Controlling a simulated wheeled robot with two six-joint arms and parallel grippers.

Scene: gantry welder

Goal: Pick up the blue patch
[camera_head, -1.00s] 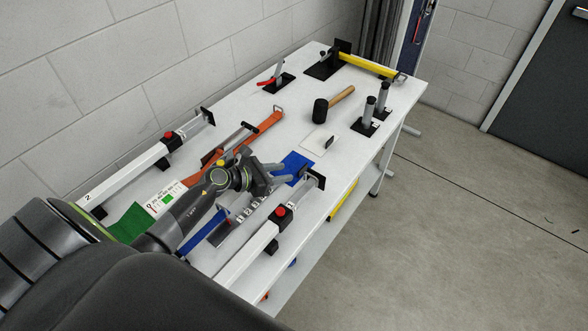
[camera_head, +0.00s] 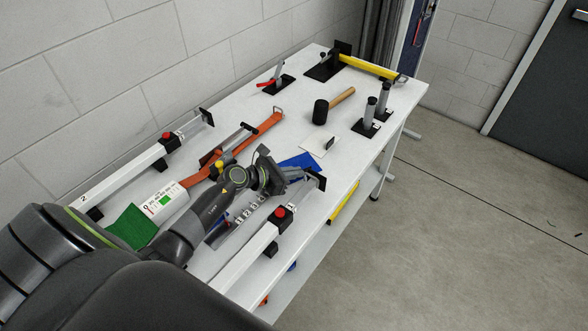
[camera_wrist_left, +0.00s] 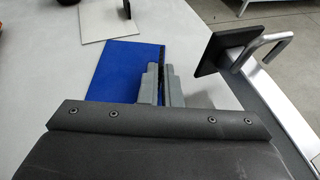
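The blue patch (camera_head: 301,161) is a flat blue plate on the white table, near its right edge; it also shows in the left wrist view (camera_wrist_left: 113,70). A thin dark upright handle stands at its right side in the wrist view. My left gripper (camera_head: 297,175) is at the patch, and its two fingers (camera_wrist_left: 162,84) are close together with the dark handle between them. They look shut on it. The gripper hides part of the patch in the head view. Whether the patch is lifted off the table I cannot tell. My right gripper is not in view.
A white plate (camera_head: 316,146) with a dark handle lies just beyond the patch. A clamp bar (camera_head: 247,255) with a red knob and black end pad stands close on the right. A mallet (camera_head: 321,111), an orange clamp (camera_head: 262,126) and a green patch (camera_head: 130,226) are also on the table.

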